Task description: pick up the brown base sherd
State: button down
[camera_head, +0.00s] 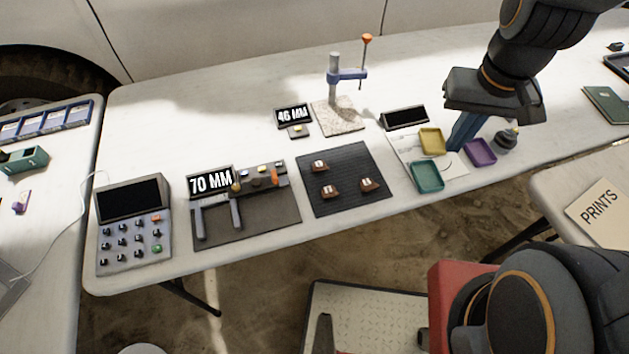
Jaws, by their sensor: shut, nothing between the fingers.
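Three brown sherds with pale labels lie apart on a dark ribbed mat (379,200) in the middle of the table: one at the upper left (319,166), one below it (330,191) and one at the right (370,184). Their labels are too small to read, so I cannot tell which is the base sherd. My gripper (459,140) is at the right, near the yellow and purple trays and well to the right of the mat. It points down, is shut and holds nothing. My wrist hides part of the table behind it.
A yellow tray (432,141), a teal tray (428,176) and a purple tray (481,152) stand on a white sheet. A blue-clamped stand (334,80) rises behind the mat. A 70 MM display (210,182) and a button console (132,225) stand left.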

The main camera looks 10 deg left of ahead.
aim_at(320, 165)
jog(key=k, duration=0.25)
jog(key=u, duration=0.9)
jog(key=i, duration=0.6)
